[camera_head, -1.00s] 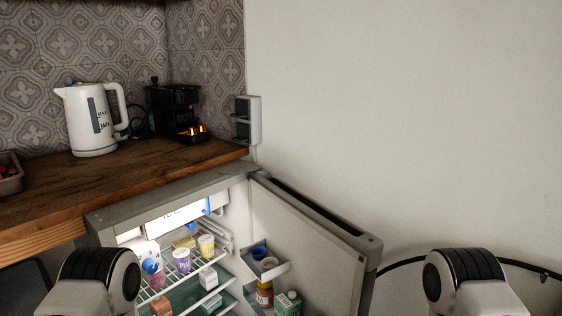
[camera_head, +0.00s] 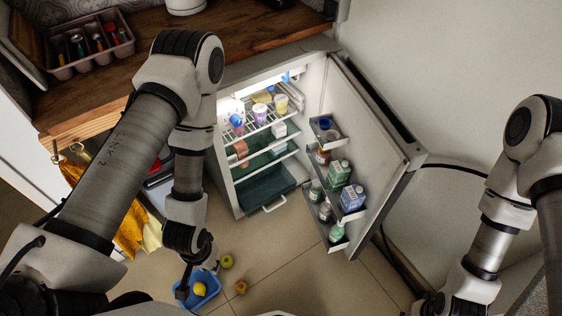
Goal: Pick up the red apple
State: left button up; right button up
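A small orange-red round fruit (camera_head: 241,286), which could be the red apple, lies on the floor in front of the open fridge. A green apple (camera_head: 227,261) lies just behind and left of it. My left gripper (camera_head: 198,279) points down over a blue basket (camera_head: 212,281), left of both fruits. Its fingers look apart, with nothing seen held between them. A yellow fruit (camera_head: 200,289) lies in the basket. My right gripper (camera_head: 428,305) is low at the bottom right, dark and partly cut off, far from the fruit; its fingers cannot be made out.
The fridge door (camera_head: 372,130) stands open to the right, its racks full of bottles and cartons. A wooden counter (camera_head: 130,75) with a cutlery tray (camera_head: 82,50) is at the upper left. A yellow cloth (camera_head: 130,228) hangs at left. Floor right of the fruit is clear.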

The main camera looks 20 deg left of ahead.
aim_at(241, 287)
jog(key=k+u, duration=0.2)
jog(key=k, duration=0.25)
jog(key=k+j+u, duration=0.25)
jog(key=k, duration=0.2)
jog(key=k+j+u, duration=0.2)
jog(key=k, duration=0.2)
